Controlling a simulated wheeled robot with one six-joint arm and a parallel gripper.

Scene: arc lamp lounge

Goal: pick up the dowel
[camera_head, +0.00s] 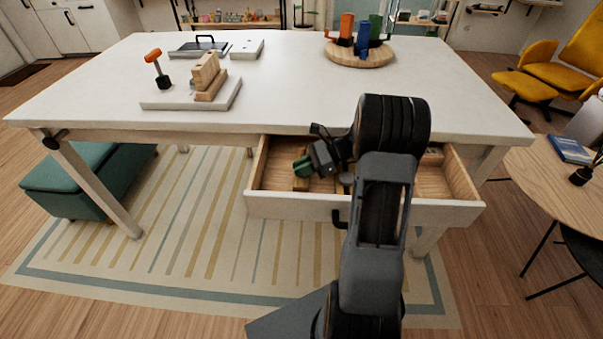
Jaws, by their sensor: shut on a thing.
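My gripper (312,160) reaches into the open drawer (365,207) at the front of the white table, near the drawer's left side. It is shut on a small green piece (301,165) at its fingertips, which looks to be the dowel. My gripper and its fingers hide part of the piece, so its full length does not show. A light wooden piece (300,184) lies in the drawer just below it. I cannot tell whether the green piece touches the drawer floor or the wooden piece. My arm hides the drawer's middle.
On the white table (300,85) stand a pale board (165,101) with wooden blocks, an orange-topped tool (155,62), a dark-handled tray (198,47), a white box (246,49) and a round wooden stand (340,55) with coloured holders. The table's front middle is clear.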

